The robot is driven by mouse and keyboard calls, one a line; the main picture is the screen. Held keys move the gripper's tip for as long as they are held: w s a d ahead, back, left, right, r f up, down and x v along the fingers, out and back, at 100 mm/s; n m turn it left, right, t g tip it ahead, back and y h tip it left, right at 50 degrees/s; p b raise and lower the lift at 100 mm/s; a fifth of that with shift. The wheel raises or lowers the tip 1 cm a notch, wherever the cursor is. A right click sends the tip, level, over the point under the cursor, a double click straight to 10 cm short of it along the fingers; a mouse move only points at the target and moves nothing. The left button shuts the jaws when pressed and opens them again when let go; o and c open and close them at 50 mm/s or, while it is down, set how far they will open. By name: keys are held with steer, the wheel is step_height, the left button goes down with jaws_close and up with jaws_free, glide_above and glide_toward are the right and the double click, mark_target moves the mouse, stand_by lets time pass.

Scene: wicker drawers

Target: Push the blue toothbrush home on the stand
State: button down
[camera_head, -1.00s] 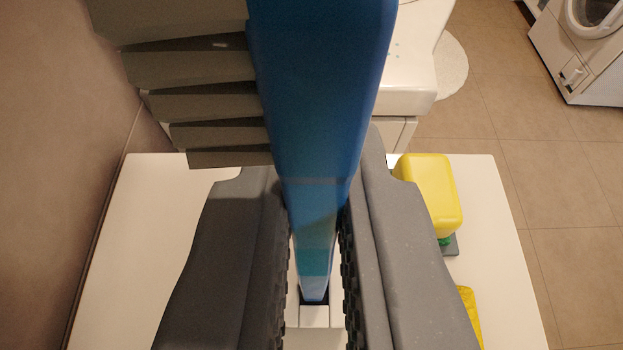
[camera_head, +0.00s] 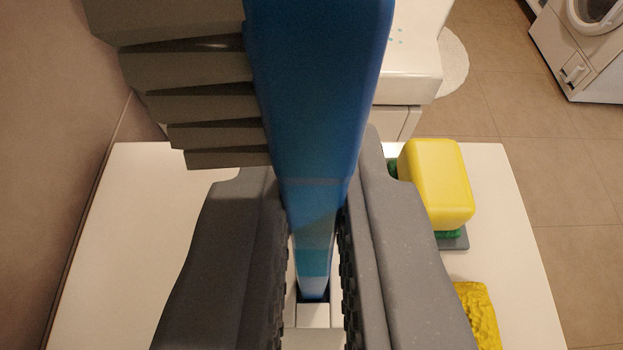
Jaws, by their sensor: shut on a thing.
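The blue toothbrush (camera_head: 318,120) stands upright in the camera view, with its grey bristles (camera_head: 200,95) fanning to the left near the camera. My gripper (camera_head: 316,250) is shut on its handle, one dark ribbed finger on each side. The handle's lower end reaches down to a white stand (camera_head: 313,315), seen between the fingers. The fingers hide most of the stand. I cannot tell how deep the handle sits in it.
The stand is over a white top (camera_head: 130,250). To the right are a yellow block-shaped thing (camera_head: 438,180) on a green and grey base, and a crumpled yellow thing (camera_head: 478,312). A white basin (camera_head: 410,65) lies beyond. A wall is at left.

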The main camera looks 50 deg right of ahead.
steer(key=shift+f+b, duration=0.4)
steer(key=shift+f, duration=0.45)
steer(key=c, duration=1.4)
jaws_free()
steer(key=shift+c, duration=0.2)
steer(key=b+v, duration=0.1)
steer(key=v, duration=1.2)
steer(key=shift+s+a+r, duration=0.2)
steer(key=shift+s+a, duration=0.05)
steer(key=shift+f, duration=0.1)
